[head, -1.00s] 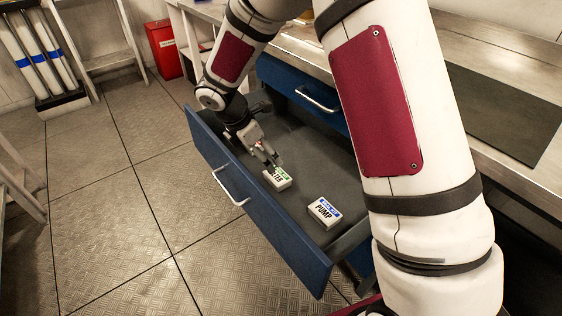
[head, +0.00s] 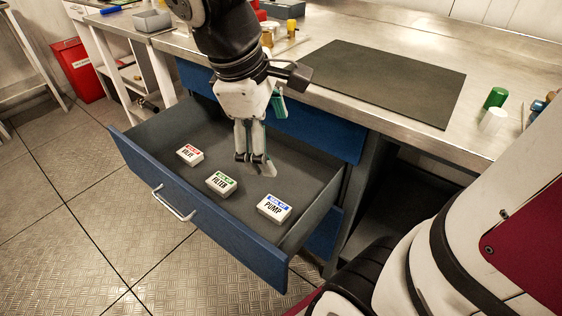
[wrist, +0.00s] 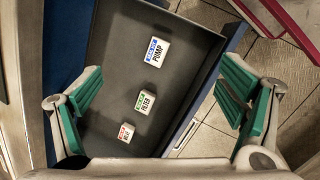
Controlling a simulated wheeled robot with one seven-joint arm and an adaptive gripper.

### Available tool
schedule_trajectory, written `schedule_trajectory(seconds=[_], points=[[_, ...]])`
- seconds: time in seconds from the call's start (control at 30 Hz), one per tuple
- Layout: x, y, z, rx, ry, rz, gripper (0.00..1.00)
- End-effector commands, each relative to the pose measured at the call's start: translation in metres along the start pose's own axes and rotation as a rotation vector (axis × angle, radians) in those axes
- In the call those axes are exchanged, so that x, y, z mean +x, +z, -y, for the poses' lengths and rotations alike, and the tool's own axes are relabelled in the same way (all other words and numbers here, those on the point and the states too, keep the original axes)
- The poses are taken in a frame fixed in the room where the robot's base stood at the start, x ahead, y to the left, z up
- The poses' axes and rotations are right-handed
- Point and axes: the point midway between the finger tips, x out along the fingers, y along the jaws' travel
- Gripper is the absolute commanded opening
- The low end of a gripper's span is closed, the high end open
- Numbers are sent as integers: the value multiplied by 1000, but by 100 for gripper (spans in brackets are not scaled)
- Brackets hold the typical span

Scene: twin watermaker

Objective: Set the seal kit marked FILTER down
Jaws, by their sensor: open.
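The seal kit marked FILTER (head: 221,183) is a small white box with a green label band. It lies flat on the dark floor of the open blue drawer (head: 225,232), between two like boxes. It also shows in the wrist view (wrist: 146,101), with its label facing up. My gripper (head: 254,160) hangs over the drawer, behind and to the right of the FILTER kit in the head view, apart from it. In the wrist view the green-padded fingers (wrist: 162,98) stand wide apart with nothing between their pads.
A kit with a red band (head: 190,153), apparently marked VALVE, lies left of FILTER. A PUMP kit (head: 274,207) with a blue band lies right. The steel worktop (head: 480,75) above the drawer holds a dark mat (head: 385,82) and small items. The drawer floor's right rear is bare.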

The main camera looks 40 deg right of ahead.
Motion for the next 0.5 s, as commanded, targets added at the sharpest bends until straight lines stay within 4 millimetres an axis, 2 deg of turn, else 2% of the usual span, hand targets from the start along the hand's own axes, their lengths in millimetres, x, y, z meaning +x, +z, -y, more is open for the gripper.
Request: schedule_trajectory(seconds=[0.03,0.2,0.33,0.5], points=[[-6,19,11,84,-17,-18,89],[-14,67,56,350,-110,-67,89],[-14,93,88,516,-187,-99,89],[-12,109,116,643,-260,-125,89]])
